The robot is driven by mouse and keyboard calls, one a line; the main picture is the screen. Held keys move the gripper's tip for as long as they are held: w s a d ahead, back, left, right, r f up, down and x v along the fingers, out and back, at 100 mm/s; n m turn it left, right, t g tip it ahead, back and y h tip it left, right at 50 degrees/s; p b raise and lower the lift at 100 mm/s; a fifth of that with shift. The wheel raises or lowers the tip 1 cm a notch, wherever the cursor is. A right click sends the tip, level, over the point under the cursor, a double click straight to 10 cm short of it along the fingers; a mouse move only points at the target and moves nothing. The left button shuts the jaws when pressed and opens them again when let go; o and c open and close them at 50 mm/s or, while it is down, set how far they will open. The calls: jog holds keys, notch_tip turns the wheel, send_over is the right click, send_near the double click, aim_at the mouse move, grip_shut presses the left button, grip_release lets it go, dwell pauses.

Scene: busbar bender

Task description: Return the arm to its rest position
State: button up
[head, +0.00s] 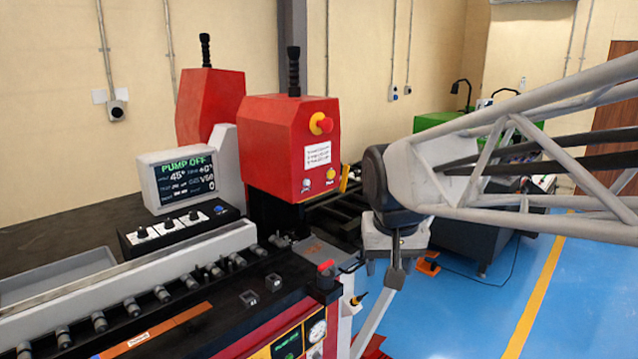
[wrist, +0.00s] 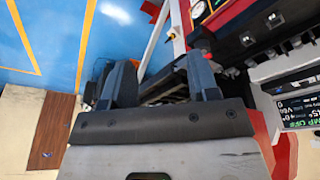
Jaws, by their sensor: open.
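My arm reaches in from the right in the head view as a pale lattice link, ending at a dark joint right of the red machine head. My gripper (wrist: 160,88) shows in the wrist view with two dark fingers spread apart. It is open, and nothing is visible between the fingers. The bending machine's red head (head: 290,150) stands left of my arm's end, apart from it in the picture. The control screen (head: 180,178) reads "PUMP OFF" and 45°. In the head view the fingertips cannot be made out clearly.
The machine's bed with rollers (head: 130,305) lies at the lower left, with a copper-coloured strip (head: 160,332) on its front. A red emergency button (head: 322,123) sticks out of the red head. Blue floor (head: 470,320) is open at the right. A green machine (head: 450,122) stands behind my arm.

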jog(key=s+d+f, duration=0.3)
jog(key=s+f, duration=0.1)
jog(key=s, duration=0.4)
jog(key=s+d+f, duration=0.3)
jog(key=s+f, duration=0.1)
jog(key=s, duration=0.4)
jog(key=shift+d, duration=0.35)
